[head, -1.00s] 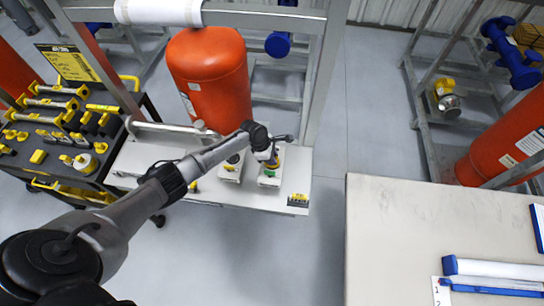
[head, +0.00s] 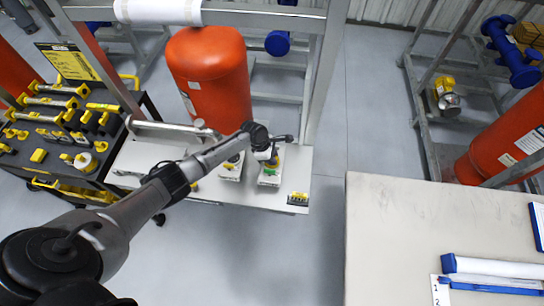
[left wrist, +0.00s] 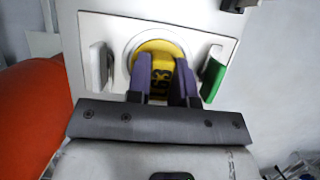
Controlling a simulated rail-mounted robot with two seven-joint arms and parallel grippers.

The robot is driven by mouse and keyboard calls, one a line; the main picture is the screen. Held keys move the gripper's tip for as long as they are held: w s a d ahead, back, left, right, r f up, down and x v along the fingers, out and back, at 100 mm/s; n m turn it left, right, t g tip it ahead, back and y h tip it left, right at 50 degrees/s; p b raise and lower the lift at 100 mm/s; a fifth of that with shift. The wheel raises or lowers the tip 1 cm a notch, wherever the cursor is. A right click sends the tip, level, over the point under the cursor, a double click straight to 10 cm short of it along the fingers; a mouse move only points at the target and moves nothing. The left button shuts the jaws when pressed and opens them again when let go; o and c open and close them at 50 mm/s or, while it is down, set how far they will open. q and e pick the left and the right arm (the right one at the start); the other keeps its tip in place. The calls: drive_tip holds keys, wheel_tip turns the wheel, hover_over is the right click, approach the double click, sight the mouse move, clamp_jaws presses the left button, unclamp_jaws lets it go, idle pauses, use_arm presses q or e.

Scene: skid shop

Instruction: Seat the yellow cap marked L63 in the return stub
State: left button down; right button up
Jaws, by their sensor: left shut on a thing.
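The yellow cap (left wrist: 154,50) shows in the left wrist view with dark digits reading 63; the rest of its marking is hidden. My left gripper (left wrist: 161,76) is shut on it, one dark finger on each side. The cap lies over the round pale ring of a stub (left wrist: 124,50) on a white plate; I cannot tell how deep it sits. A white tab (left wrist: 99,68) stands left of the ring and a green tab (left wrist: 213,75) right of it. In the head view my left gripper (head: 270,159) is over the right-hand white block (head: 268,181), partly hiding it. My right gripper is not in view.
A second white block (head: 230,173) stands just left on the pale shelf (head: 215,194). An orange tank (head: 210,80) rises behind. A tool cart (head: 60,130) with yellow-handled items is at left. A pale table (head: 420,220) is at right.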

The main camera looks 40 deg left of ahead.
use_arm(q)
drive_tip(key=c, duration=0.9)
unclamp_jaws()
drive_tip(key=shift+c, duration=0.9)
drive_tip(key=shift+r, duration=0.1)
drive_tip(key=shift+r+p, duration=0.7)
drive_tip(key=shift+p, duration=0.25)
wheel_tip(320, 180, up, 6)
drive_tip(key=p, duration=0.7)
drive_tip(key=shift+r+p, duration=0.25)
drive_tip(key=shift+p, duration=0.05)
